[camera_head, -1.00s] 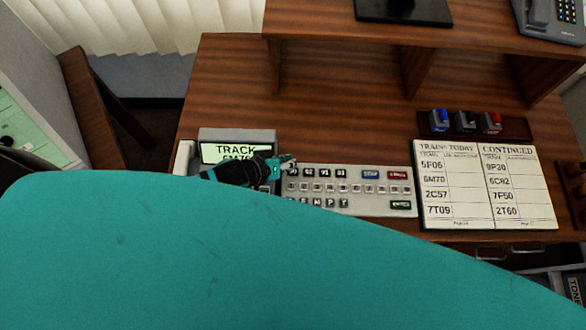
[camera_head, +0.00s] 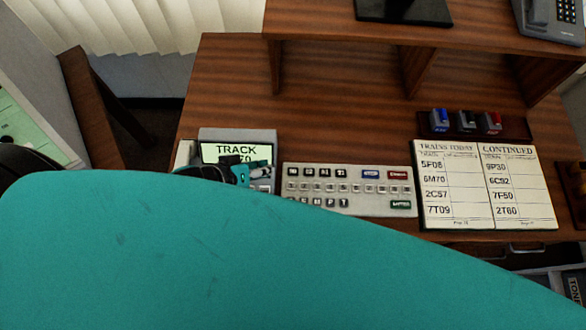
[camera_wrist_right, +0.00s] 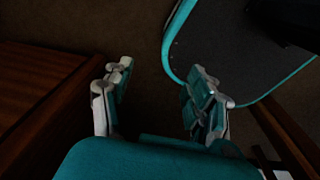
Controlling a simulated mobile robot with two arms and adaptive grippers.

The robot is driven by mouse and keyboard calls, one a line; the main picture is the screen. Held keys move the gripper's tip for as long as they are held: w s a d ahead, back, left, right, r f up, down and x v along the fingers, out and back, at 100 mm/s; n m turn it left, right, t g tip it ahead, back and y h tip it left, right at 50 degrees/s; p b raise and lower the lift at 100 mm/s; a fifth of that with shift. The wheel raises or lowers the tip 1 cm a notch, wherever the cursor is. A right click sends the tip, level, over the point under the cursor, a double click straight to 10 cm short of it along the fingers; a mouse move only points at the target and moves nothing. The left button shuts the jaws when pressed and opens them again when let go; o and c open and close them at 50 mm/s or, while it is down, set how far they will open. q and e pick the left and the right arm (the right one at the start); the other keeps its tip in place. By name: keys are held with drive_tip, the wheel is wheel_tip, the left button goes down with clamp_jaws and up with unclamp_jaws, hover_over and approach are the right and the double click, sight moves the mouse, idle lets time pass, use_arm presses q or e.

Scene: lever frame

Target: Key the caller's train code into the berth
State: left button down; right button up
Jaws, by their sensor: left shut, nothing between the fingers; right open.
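The keypad panel (camera_head: 350,205) lies on the wooden desk, with rows of small keys and blue, red and green keys at its right. My left gripper (camera_head: 266,172) is shut and empty, in front of the display, just left of the keypad. The train list (camera_head: 487,185) lies right of the keypad, showing codes such as 6M70 and 2C57. My right gripper (camera_wrist_right: 160,95) is open and empty beside the desk.
A holder with blue, black and red pieces (camera_head: 465,123) stands behind the list. A telephone (camera_head: 552,18) and a dark stand base (camera_head: 403,10) are on the raised shelf (camera_head: 340,32). The desk behind the keypad is clear. Bare floor lies below my right gripper.

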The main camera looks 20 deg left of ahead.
clamp_jaws()
idle(1.4)
